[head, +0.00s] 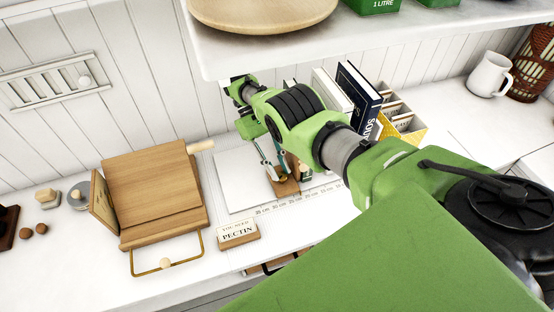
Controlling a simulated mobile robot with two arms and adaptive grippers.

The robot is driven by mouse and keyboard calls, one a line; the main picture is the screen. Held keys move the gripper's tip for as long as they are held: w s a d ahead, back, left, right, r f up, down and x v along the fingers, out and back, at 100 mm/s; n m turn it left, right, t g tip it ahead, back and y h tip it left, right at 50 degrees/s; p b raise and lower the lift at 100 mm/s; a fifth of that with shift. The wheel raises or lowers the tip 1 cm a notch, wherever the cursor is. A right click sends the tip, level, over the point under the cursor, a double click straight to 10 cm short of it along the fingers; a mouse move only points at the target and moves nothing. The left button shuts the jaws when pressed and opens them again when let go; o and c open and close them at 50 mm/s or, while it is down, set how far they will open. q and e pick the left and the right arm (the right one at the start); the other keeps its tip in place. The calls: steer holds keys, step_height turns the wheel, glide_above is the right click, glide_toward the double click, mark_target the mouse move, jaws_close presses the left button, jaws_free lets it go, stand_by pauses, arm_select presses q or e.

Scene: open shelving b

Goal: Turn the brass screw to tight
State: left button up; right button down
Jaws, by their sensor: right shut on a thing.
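My right gripper (278,172) reaches down from my green arm, over a pale board at the back of the worktop. Its fingers are shut on a small brass-coloured piece, which I take to be the brass screw (284,187). The screw is small and partly covered by the fingers, so I cannot tell how far it is turned. A brown wooden part (291,168) stands close by, partly hidden behind the arm. My left gripper is not in view.
A shelf (300,48) overhangs the arm. A wooden stand (155,185) with a brass wire foot is left of the gripper, a "PECTIN" card block (238,232) in front. Books (358,98) and a white mug (489,74) stand right.

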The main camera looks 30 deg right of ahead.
steer(key=shift+s+d+f+m+y+b, duration=0.15)
steer(key=shift+m+y+b, duration=0.2)
steer(key=shift+m+y, duration=0.35)
steer(key=c, duration=2.1)
jaws_free()
